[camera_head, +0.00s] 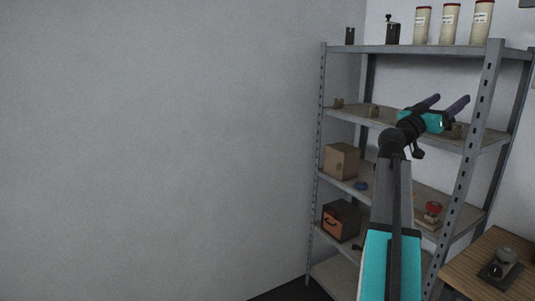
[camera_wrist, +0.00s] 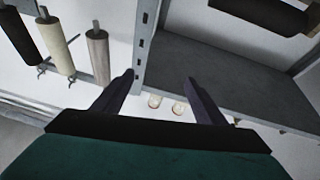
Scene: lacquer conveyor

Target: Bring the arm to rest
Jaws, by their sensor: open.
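My gripper (camera_head: 449,105) is raised in front of the metal shelf unit (camera_head: 468,138) in the head view. Its two dark purple fingers are apart, with nothing between them. The arm reaches up from the bottom of the picture and hides part of the shelves. In the wrist view, my gripper (camera_wrist: 160,95) is also open and empty. A grey shelf board (camera_wrist: 230,80) lies beyond the fingers there. I cannot tell how far the fingers are from the rack.
Pale cylinders (camera_head: 450,23) stand on the top shelf. A cardboard box (camera_head: 341,161) and a dark box with an orange mark (camera_head: 340,220) sit on lower shelves. A wooden table (camera_head: 490,250) with a small device (camera_head: 501,264) is at lower right. The left shows bare wall.

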